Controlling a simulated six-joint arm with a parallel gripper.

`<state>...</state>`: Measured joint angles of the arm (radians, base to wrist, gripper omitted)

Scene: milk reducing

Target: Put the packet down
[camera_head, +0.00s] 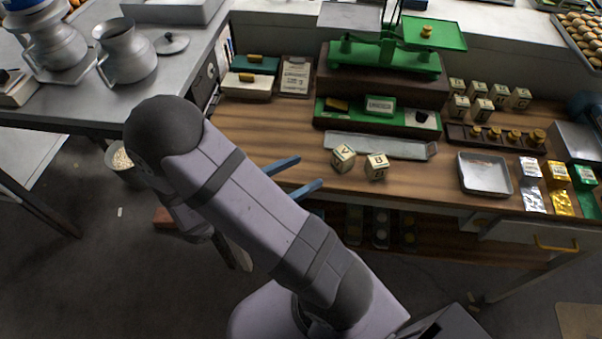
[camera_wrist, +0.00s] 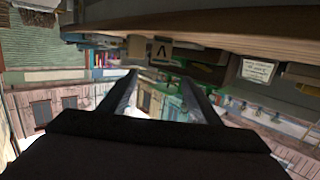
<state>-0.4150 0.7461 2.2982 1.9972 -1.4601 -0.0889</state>
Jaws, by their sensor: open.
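My gripper (camera_head: 310,170) is open, its two blue fingers apart with nothing between them, at the front edge of the wooden table. The fingers also show in the wrist view (camera_wrist: 160,78), with no packet between them. Packets stand and lie at the table's right end: a silver packet (camera_head: 530,168), a gold packet (camera_head: 555,172) and a green packet (camera_head: 582,177), with flat foil packets (camera_head: 562,203) in front. They are well to the right of my gripper. Two lettered cubes, one marked V (camera_head: 343,157) and one B (camera_head: 377,166), sit just right of the fingers.
A green balance scale (camera_head: 385,52) stands at the back on a dark base. A long grey tray (camera_head: 380,146) lies behind the cubes. A square metal tray (camera_head: 485,174) and brass weights (camera_head: 513,136) are to the right. The wooden surface (camera_head: 425,180) between cubes and square tray is clear.

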